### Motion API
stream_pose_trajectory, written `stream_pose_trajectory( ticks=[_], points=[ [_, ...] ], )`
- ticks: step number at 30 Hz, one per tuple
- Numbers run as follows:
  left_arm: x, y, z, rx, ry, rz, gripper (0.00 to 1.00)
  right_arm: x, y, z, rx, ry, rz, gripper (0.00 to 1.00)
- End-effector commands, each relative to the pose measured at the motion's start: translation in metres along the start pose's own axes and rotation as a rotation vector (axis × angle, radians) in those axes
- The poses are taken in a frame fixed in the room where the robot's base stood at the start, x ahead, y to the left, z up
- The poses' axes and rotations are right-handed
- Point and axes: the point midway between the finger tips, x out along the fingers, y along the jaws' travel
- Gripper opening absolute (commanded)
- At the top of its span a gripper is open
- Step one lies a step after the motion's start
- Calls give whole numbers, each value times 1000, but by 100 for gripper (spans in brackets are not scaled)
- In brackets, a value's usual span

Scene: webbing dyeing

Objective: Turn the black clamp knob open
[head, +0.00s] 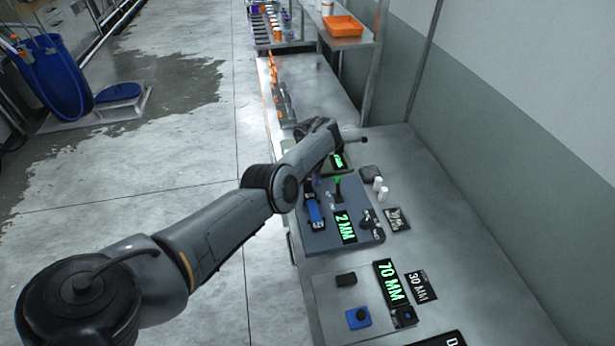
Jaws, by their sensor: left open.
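My left arm reaches in from the left over the bench. My left gripper (312,187) is small and partly hidden behind my own forearm; it is open, above the left side of a dark blue-grey board (318,240). A small black part (371,220) sits at the board's right edge, right of a "2 MM" sign (345,227); I cannot tell whether it is the clamp knob. A blue and black block (315,213) lies on the board just below the gripper. My right gripper is out of view.
Nearer on the bench are a "70 MM" sign (390,283), a "30 MM" sign (420,287) and a blue block (358,318). An orange tray (344,26) is at the back. The bench's right side is clear.

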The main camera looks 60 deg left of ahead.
Motion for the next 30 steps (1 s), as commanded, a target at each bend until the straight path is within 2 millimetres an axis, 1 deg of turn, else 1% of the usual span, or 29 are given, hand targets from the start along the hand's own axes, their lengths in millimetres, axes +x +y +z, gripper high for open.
stream_pose_trajectory(
  ticks=[5,12,14,15,21,30],
  points=[
    [-27,0,1,-1,-4,-1,59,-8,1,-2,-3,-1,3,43],
    [-71,0,1,-1,-4,-1,59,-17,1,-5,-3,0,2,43],
    [-81,0,1,0,-3,-1,59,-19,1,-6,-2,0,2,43],
    [-88,0,0,0,-1,-1,59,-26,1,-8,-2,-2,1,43],
    [-101,0,0,0,-1,-1,59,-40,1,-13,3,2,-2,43],
    [-103,0,0,0,-1,-1,59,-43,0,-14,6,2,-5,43]
  ],
)
